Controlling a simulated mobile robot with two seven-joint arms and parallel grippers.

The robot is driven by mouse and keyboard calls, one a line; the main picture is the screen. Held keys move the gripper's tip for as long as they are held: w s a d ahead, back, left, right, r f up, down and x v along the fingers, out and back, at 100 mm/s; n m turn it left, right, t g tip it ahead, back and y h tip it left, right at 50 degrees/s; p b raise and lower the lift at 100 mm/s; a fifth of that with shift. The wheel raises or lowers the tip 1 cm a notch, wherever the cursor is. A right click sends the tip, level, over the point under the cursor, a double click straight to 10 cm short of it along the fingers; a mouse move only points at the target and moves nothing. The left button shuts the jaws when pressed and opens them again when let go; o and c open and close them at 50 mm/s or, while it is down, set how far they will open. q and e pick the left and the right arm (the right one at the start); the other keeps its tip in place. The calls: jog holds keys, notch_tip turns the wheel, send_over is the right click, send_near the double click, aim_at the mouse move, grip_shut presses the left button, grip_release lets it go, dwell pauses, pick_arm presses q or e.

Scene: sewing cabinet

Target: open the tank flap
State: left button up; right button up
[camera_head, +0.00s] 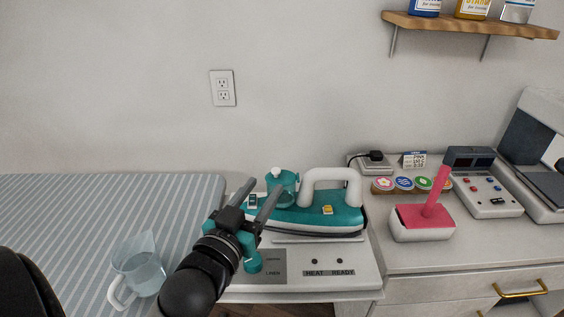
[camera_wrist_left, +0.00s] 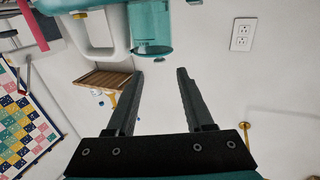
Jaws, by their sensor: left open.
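A teal iron (camera_head: 315,213) with a white handle (camera_head: 331,175) rests on a white base (camera_head: 320,262) marked HEAT READY. A teal see-through tank (camera_head: 287,181) stands at the iron's left end, with a white piece on top. The tank also shows upside down in the left wrist view (camera_wrist_left: 152,22), its round rim facing my fingers. Whether its flap is shut cannot be told. My left gripper (camera_head: 267,186) is open and empty, its fingertips in front of the tank. In the left wrist view the fingers (camera_wrist_left: 160,76) point towards the tank's rim, with a gap visible.
A clear jug (camera_head: 138,270) stands on the striped board (camera_head: 60,225) at left. Right of the iron are a white container with a pink handle (camera_head: 428,215), round coloured pieces (camera_head: 404,184) and devices (camera_head: 485,185). A wooden shelf (camera_head: 470,25) hangs above.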

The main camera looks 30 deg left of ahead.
aim_at(274, 173)
pick_arm(q)
jog(key=w, duration=0.2)
jog(key=w+a, duration=0.1)
jog(key=w, duration=0.2)
jog(key=w+b, duration=0.1)
jog(key=w, duration=0.2)
jog(key=shift+w+a, duration=0.1)
jog(key=shift+a, duration=0.05)
jog(key=shift+w+a, duration=0.1)
jog(key=shift+w, duration=0.85)
pick_arm(e)
jog(key=shift+w+d+f, duration=0.25)
jog(key=shift+w+d, duration=0.1)
jog(key=shift+w, duration=0.15)
jog(key=shift+w+d+f, duration=0.25)
jog(key=shift+w+d, duration=0.05)
jog(key=shift+w, duration=0.2)
pick_arm(q)
jog(key=c, duration=0.4)
grip_shut()
pick_arm(e)
jog(key=shift+a, duration=0.4)
